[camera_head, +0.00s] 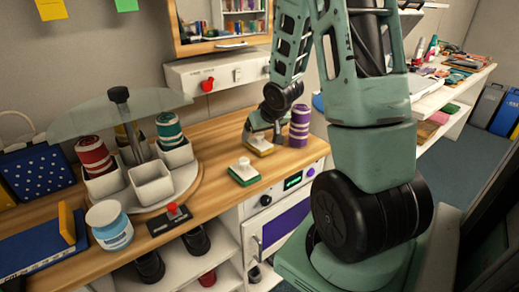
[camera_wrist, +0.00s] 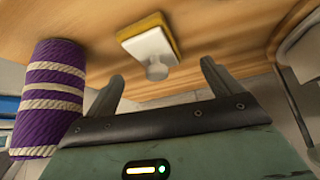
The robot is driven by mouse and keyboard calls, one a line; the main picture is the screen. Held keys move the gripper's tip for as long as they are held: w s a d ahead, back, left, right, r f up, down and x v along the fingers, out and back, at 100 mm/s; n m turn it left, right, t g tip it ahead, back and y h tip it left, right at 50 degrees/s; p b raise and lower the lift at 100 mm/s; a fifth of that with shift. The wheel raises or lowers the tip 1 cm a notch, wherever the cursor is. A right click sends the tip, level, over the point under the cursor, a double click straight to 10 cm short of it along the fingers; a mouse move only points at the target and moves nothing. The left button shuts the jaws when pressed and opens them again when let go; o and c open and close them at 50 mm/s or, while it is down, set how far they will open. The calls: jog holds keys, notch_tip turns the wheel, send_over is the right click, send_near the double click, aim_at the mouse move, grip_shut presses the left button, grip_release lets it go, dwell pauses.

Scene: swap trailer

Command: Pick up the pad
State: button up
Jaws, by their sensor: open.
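A yellow pad with a white top and a round knob (camera_head: 259,151) lies on the wooden counter (camera_head: 221,140); it also shows in the wrist view (camera_wrist: 156,38). A second pad, green with a white top and knob (camera_head: 244,174), lies nearer the front edge. My gripper (camera_head: 264,133) is over the yellow pad. In the wrist view its two fingers (camera_wrist: 161,68) are apart and empty, with the knob just ahead of and between them. Whether a finger touches the pad cannot be told.
A purple-and-cream striped roll (camera_head: 300,126) stands close beside my gripper; in the wrist view (camera_wrist: 52,95) it is left of the fingers. A carousel with white bins (camera_head: 153,187), a blue-labelled jar (camera_head: 110,226) and a red-knobbed black box (camera_head: 170,219) stand left.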

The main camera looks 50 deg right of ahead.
aim_at(261, 136)
jog(key=shift+d+x, duration=0.2)
jog(key=shift+x, duration=2.55)
jog(key=c, duration=1.1)
